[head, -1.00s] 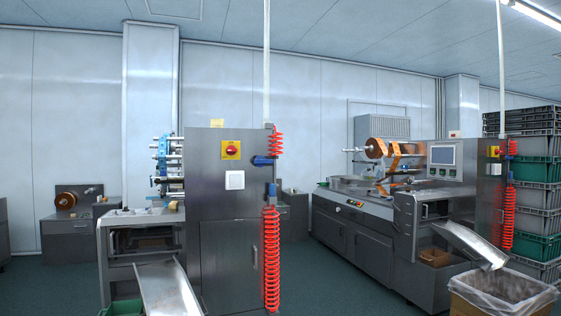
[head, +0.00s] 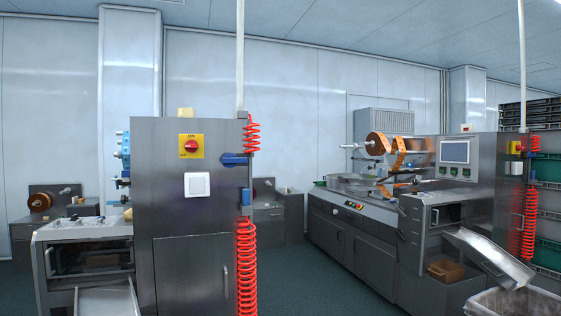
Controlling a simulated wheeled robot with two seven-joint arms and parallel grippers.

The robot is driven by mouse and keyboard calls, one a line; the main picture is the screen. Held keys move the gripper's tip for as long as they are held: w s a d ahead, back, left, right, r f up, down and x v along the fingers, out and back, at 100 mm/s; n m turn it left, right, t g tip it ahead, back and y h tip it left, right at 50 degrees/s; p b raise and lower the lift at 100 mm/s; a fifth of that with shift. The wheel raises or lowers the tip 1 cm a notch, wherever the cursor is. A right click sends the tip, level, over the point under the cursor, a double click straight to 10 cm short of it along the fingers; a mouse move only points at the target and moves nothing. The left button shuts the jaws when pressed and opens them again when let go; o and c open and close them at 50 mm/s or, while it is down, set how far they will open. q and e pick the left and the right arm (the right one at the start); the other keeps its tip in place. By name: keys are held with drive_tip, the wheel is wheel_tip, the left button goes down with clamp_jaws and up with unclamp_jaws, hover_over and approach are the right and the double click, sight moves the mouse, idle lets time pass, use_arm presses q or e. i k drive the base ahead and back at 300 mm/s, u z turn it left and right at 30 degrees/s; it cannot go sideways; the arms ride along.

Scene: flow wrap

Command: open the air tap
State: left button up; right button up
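A blue tap handle (head: 234,159) sits near the upper right edge of the nearer steel machine cabinet (head: 180,225), beside the white air pipe (head: 240,60). The handle lies roughly horizontal, across the upright pipe. A smaller blue fitting (head: 246,197) is lower on the same line, with a red coiled hose (head: 246,265) hanging below it. Neither of my grippers is in the head view.
A red rotary switch on a yellow plate (head: 191,146) and a white switch (head: 197,185) are on the nearer cabinet. A sloping chute (head: 105,300) juts out at its lower left. A lined bin (head: 515,302) stands at the lower right. Dark floor between the machines is clear.

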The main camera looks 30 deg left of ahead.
sight(230, 160)
drive_tip(key=u, duration=0.15)
drive_tip(key=i, duration=1.15)
drive_tip(key=u, duration=0.45)
